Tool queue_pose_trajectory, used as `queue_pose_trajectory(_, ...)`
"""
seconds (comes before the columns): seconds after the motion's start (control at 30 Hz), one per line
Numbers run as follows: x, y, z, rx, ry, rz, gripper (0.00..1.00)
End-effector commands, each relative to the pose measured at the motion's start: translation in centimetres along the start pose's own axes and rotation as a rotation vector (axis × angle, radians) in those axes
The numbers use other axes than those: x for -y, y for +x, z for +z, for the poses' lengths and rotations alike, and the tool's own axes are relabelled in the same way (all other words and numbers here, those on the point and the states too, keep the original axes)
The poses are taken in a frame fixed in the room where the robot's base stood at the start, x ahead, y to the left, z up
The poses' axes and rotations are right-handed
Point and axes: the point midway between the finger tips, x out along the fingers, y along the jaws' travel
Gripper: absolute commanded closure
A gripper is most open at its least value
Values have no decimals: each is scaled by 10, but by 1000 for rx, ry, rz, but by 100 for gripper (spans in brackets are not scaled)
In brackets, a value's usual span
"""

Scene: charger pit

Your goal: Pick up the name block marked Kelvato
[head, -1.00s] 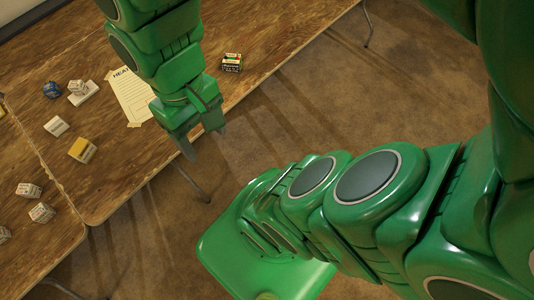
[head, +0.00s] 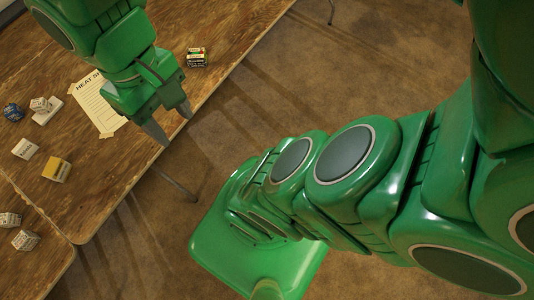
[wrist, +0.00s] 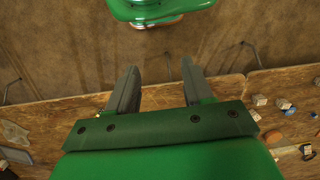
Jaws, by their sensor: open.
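Several small white blocks with dark print lie on the wooden table at the left of the head view. One is near the yellow block (head: 25,149), two are lower left (head: 10,219) (head: 25,240), and one sits on a white slab (head: 40,104). The print is too small to read, so I cannot tell which is marked Kelvato. My gripper (head: 172,127) is open and empty, to the right of the blocks by the table's edge. In the wrist view its fingers (wrist: 160,68) stand apart with only the floor between their tips.
A yellow block (head: 57,169), a blue die-like object (head: 13,111), a taped paper sheet (head: 97,106) and a small dark, coloured-banded stack (head: 196,58) are on the table (head: 110,185). Open brown floor (head: 290,75) lies beyond its right edge. My green base stands there.

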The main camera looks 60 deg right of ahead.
Motion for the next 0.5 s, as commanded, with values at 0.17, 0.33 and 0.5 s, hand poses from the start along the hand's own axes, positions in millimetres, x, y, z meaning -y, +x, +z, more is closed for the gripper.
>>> queue_pose_trajectory(0.17, -8, -12, -11, 15, 72, 22, 49)
queue_pose_trajectory(0.33, 3, -20, -28, 16, 111, -14, 49)
queue_pose_trajectory(0.5, 18, -30, -52, 17, 160, -63, 49)
